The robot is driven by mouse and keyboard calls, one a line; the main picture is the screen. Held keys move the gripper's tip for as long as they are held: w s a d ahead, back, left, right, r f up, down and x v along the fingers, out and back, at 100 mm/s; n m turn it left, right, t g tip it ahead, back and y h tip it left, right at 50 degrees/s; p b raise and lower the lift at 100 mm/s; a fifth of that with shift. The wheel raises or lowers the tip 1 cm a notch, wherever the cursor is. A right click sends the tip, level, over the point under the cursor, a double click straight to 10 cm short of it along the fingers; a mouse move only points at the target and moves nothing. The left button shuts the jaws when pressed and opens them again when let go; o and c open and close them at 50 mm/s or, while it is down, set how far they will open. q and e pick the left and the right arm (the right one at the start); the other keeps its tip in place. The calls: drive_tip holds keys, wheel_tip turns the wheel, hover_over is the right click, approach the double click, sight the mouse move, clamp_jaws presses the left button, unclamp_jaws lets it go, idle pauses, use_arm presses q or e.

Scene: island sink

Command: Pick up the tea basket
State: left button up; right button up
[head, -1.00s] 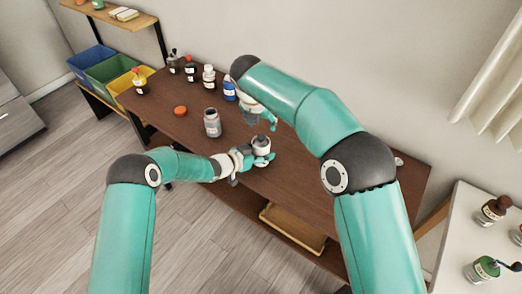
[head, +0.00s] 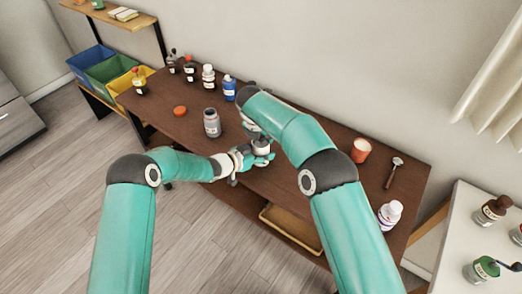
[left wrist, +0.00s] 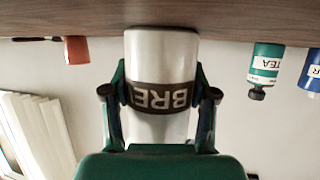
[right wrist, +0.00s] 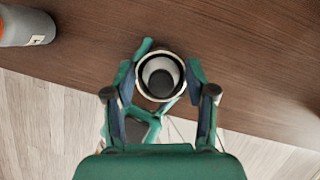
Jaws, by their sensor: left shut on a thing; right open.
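My left gripper (head: 238,162) is shut on a white cylindrical vessel (left wrist: 160,45) with a dark band lettered "BRE", at the table's front edge. In the right wrist view the vessel's round opening shows from above, with a pale ring and a dark round centre (right wrist: 161,82) inside it. I cannot tell for sure whether this inner part is the tea basket. My right gripper (right wrist: 160,72) is open over the vessel, its fingers apart on either side of the opening. In the head view my right gripper and arm partly hide the vessel.
A grey jar (head: 212,123) stands left of the vessel, near an orange-red lid (head: 180,110). Several bottles, one blue (head: 229,88), line the back.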

drive_tip(key=shift+f, duration=0.15)
drive_tip(key=shift+f, duration=0.1)
clamp_jaws()
drive_tip(key=shift+s, duration=0.1)
idle(0.3)
drive_tip(key=shift+r, duration=5.1)
use_arm(q)
drive_tip(key=o, duration=1.3)
